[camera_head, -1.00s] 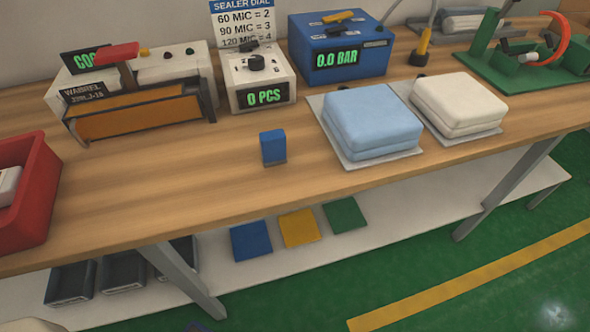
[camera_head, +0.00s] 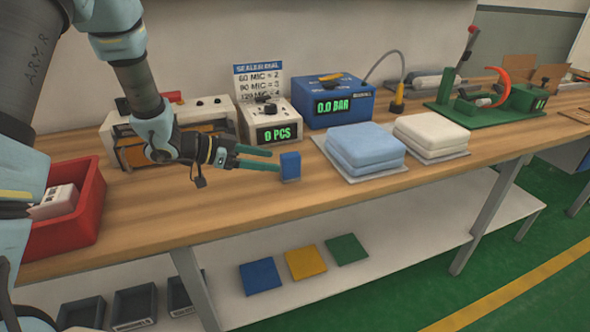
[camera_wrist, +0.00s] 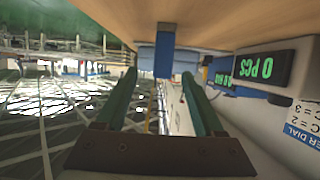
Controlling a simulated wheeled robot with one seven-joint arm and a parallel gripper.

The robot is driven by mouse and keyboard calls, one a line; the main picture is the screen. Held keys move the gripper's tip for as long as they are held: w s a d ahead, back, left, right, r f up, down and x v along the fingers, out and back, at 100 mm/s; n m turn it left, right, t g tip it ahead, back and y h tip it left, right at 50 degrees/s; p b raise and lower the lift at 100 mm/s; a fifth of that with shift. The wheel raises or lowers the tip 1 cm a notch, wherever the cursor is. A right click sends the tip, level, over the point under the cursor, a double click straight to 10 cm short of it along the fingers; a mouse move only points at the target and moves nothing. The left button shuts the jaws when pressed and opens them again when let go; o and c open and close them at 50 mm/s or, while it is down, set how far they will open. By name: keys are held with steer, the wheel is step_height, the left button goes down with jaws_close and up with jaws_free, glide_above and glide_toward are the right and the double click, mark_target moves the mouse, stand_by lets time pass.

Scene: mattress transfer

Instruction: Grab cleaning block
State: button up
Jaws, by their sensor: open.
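The cleaning block is a small upright blue block (camera_head: 290,166) with a greyish base, standing on the wooden bench top. My gripper (camera_head: 262,158) reaches in from the left, with its two green fingers level above the bench and pointing at the block. The fingertips are just to the left of the block, and I cannot tell from this view whether they touch it. In the wrist view the blue block (camera_wrist: 164,54) shows beyond the gap between the spread green fingers (camera_wrist: 156,82). Nothing is held.
A light blue folded mattress (camera_head: 365,150) and a white one (camera_head: 432,136) lie to the right. Behind stand the counter box (camera_head: 270,122) and the blue pressure box (camera_head: 335,102). A red bin (camera_head: 82,215) is at the left. The bench front near the block is clear.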

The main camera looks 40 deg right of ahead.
mark_target(281, 159)
steer(key=shift+x, duration=0.9)
steer(key=shift+p+x, duration=1.05)
steer(key=shift+x, duration=1.6)
steer(key=shift+w+d+r, duration=0.15)
steer(key=shift+w+r, duration=0.05)
steer(key=shift+c, duration=0.2)
jaws_close()
